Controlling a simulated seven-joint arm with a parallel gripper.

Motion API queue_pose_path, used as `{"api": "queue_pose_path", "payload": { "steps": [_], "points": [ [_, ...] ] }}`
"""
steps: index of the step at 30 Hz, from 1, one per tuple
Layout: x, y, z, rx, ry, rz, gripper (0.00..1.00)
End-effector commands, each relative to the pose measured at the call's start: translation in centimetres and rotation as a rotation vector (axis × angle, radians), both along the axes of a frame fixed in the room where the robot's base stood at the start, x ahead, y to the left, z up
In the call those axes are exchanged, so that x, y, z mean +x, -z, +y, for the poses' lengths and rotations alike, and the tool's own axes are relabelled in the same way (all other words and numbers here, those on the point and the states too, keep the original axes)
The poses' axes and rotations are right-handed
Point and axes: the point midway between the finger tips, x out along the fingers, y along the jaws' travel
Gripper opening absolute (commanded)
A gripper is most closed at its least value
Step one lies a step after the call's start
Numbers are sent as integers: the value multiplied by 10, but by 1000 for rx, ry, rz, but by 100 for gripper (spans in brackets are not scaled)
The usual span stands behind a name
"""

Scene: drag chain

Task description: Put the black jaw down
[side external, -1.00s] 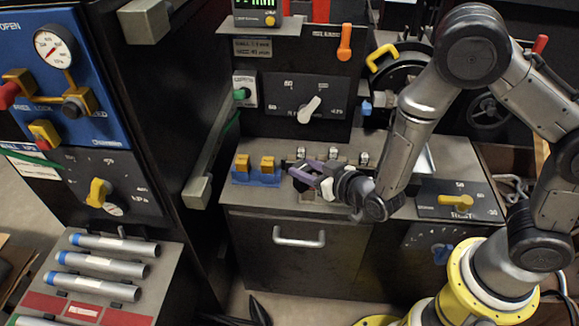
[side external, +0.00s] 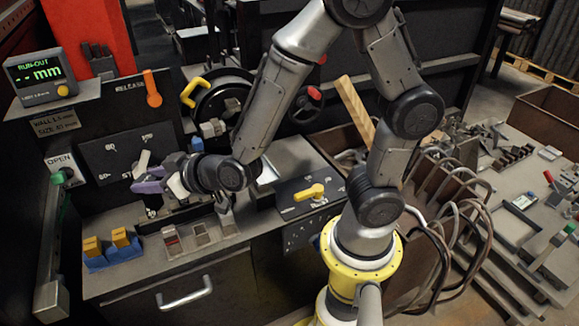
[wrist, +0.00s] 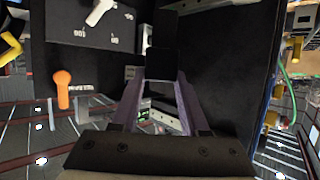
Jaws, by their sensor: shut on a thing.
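My gripper (side external: 152,184), with purple fingers, is in front of the dark dial panel, above the back left part of the bench. In the wrist view its fingers (wrist: 160,95) are closed on a black block, which I take as the black jaw (wrist: 163,65). The jaw blends with the dark panel behind it, so its edges are hard to read. In the side view I cannot tell the jaw from the dark parts around the fingers. Below and to the right is a row of shallow compartments (side external: 199,232) on the bench top.
A blue holder with yellow blocks (side external: 110,260) stands at the bench's left. The dial panel (side external: 100,155) with a white knob rises behind my gripper. A yellow-handled wheel (side external: 192,92) and orange lever (side external: 152,90) are behind. A yellow switch (side external: 309,193) is at right.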

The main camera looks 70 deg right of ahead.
Motion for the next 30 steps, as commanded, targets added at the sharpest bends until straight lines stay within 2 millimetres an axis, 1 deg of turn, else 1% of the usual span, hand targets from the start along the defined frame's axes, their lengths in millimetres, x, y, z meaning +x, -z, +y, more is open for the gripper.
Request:
{"api": "queue_pose_path", "payload": {
  "steps": [1,5,8,14,15,17,18,23,24,26,30],
  "points": [
    [2,-1,-12,0,22,-5,0],
    [6,-3,-41,0,67,-13,0],
    [7,-4,-69,-1,111,-19,0],
    [-1,-7,-140,-4,224,-29,0],
    [-4,-7,-154,-4,247,-32,0],
    [-10,-8,-174,-6,281,-33,0],
    [-14,-8,-188,-6,305,-34,0],
    [-37,-8,-238,-9,397,-35,0],
    [-44,-8,-250,-9,420,-34,0],
    [-55,-8,-267,-10,455,-33,0],
    [-84,-7,-304,-10,534,-28,0]
  ]
}}
